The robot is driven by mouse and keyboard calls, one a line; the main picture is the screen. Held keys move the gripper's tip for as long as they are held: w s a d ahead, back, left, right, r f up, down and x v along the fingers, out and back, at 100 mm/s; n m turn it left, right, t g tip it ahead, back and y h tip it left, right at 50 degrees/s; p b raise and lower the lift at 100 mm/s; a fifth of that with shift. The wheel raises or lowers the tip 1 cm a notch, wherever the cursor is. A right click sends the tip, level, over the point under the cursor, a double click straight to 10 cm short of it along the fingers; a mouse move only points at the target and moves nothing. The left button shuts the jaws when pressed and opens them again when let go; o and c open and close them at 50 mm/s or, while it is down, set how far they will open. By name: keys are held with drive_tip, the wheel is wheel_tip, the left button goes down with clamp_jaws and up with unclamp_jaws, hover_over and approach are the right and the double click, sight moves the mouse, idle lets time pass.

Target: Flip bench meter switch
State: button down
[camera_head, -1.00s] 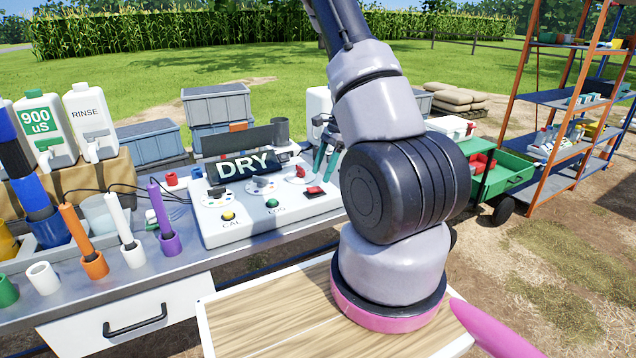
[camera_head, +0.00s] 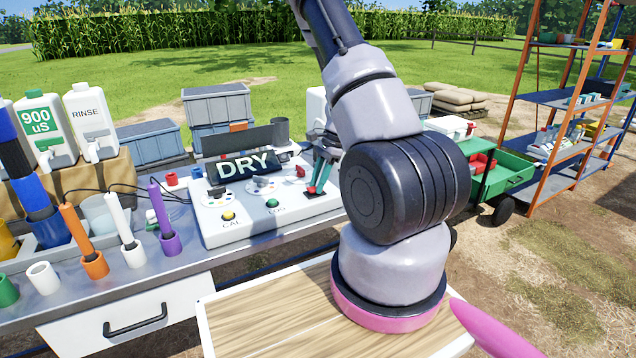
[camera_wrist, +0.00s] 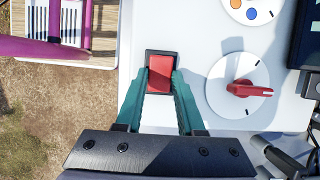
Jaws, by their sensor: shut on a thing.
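The bench meter (camera_head: 270,222) is a white box on the bench with a screen reading DRY (camera_head: 243,166), dials and buttons. Its red rocker switch (camera_wrist: 160,74) sits in a dark frame near the panel's edge in the wrist view. My gripper (camera_wrist: 160,80) has teal fingers, one on each side of the red switch, closed in on it. In the head view my gripper (camera_head: 317,186) reaches down to the switch at the right end of the panel, and its fingers partly hide the switch.
A red knob (camera_wrist: 242,89) stands beside my fingers on the panel. Coloured probes in holders, such as the purple one (camera_head: 161,212), stand left of the meter. A wooden-topped surface (camera_head: 270,318) lies in front. A green cart (camera_head: 505,175) stands to the right.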

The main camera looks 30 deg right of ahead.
sight(314, 188)
drive_tip(key=shift+a+r+h, duration=0.1)
drive_tip(key=shift+a+h, duration=0.4)
drive_tip(key=shift+h, duration=1.8)
drive_tip(key=c, duration=0.5)
unclamp_jaws()
drive_tip(key=shift+a, duration=0.1)
drive_tip(key=shift+r, duration=0.1)
wheel_tip(314, 188, up, 11)
drive_tip(key=shift+f, duration=0.15)
